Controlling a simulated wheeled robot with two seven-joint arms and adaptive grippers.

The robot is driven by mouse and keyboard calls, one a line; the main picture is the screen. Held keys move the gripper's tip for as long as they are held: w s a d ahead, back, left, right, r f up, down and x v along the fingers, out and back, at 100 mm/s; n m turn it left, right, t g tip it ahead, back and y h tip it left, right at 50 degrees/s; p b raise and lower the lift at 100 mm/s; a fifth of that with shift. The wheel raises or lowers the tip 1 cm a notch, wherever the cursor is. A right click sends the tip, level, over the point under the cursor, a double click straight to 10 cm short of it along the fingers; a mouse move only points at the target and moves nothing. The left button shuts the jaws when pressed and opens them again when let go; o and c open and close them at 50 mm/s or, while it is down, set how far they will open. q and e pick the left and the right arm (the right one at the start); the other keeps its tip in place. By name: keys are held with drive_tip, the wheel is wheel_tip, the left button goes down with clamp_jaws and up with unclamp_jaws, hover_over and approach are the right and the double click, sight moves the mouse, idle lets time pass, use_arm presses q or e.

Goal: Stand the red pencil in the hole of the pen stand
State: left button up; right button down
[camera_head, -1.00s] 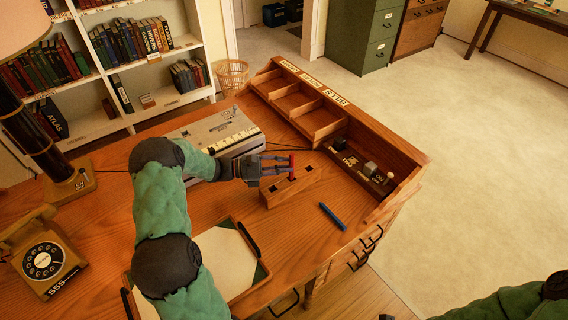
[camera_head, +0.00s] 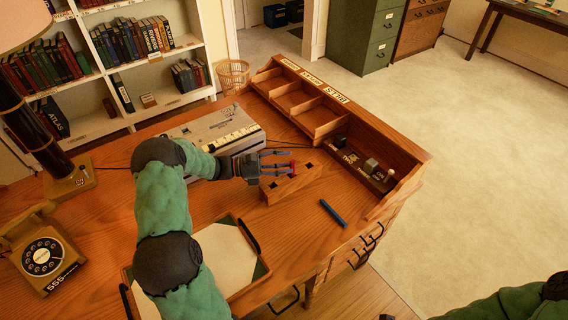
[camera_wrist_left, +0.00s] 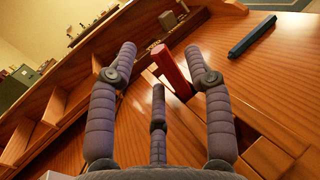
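The red pencil (camera_head: 293,166) stands at the middle of the wooden pen stand (camera_head: 272,194), its lower end apparently in a hole. In the left wrist view the red pencil (camera_wrist_left: 172,72) shows between the spread fingers, with clear gaps at its sides. My left gripper (camera_head: 283,164) is open around the pencil, coming from the left. It also shows in the left wrist view (camera_wrist_left: 159,62). The fingers partly hide the pencil in the head view. Of my right arm only the green sleeve and a small dark part at the bottom edge show; its fingers cannot be made out.
A blue pencil (camera_head: 333,214) lies on the desk right of the stand. A wooden organizer (camera_head: 400,190) runs along the desk's right edge. A grey machine (camera_head: 225,130) stands behind my left arm. A desk pad (camera_head: 228,262), telephone (camera_head: 45,258) and lamp (camera_head: 70,182) are nearer left.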

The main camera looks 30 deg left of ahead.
sight(285, 176)
use_arm(q)
drive_tip(key=f, duration=0.2)
drive_tip(key=d, duration=0.1)
drive_tip(key=shift+s+f+n, duration=0.3)
drive_tip(key=shift+s+f, duration=0.05)
drive_tip(key=shift+f, duration=0.05)
drive_tip(key=shift+w+a+r, duration=0.1)
drive_tip(key=shift+a+r, duration=0.05)
drive_tip(key=shift+r, duration=0.35)
wheel_tip(285, 176, up, 12)
drive_tip(key=shift+w+a+f, duration=0.15)
drive_tip(key=shift+w+a, duration=0.1)
drive_tip(key=shift+a, duration=0.1)
